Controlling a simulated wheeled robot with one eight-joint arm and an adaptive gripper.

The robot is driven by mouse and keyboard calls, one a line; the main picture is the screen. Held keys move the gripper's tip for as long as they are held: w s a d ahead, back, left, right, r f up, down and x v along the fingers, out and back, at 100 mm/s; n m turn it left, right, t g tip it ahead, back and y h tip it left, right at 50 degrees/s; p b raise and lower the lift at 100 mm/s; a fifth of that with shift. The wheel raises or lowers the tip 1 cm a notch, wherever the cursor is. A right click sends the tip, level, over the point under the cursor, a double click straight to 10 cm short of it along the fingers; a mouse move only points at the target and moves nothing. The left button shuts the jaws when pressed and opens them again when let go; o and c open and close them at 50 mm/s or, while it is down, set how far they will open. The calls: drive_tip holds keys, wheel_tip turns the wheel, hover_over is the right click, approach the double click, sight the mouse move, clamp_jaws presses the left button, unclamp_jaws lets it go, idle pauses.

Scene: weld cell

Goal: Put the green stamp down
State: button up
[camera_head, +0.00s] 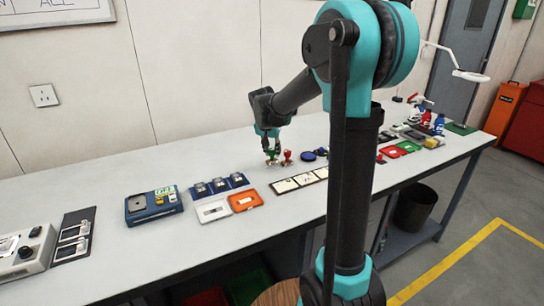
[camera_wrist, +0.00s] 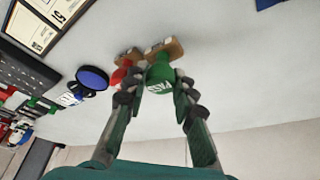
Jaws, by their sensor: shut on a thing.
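The green stamp (camera_wrist: 160,77) is between the fingers of my gripper (camera_wrist: 158,92) in the wrist view, with its round green handle toward me and a brown base (camera_wrist: 166,48) beyond it. The gripper is shut on it. In the head view my gripper (camera_head: 270,152) is low at the table top, and the stamp is too small there to make out clearly. Whether its base touches the table I cannot tell. A red stamp (camera_wrist: 118,76) stands close beside it on the left in the wrist view; it also shows just right of the gripper in the head view (camera_head: 287,157).
A dark blue round pad (camera_wrist: 92,78) lies near the red stamp. Framed cards (camera_head: 298,181), an orange tray (camera_head: 246,200) and a blue device (camera_head: 153,205) lie on the long white table (camera_head: 130,262). The table behind my gripper is clear up to the wall.

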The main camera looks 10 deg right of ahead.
drive_tip(key=shift+f, duration=1.15)
drive_tip(key=o, duration=0.9)
drive_tip(key=shift+f, duration=0.1)
drive_tip(key=v, duration=1.2)
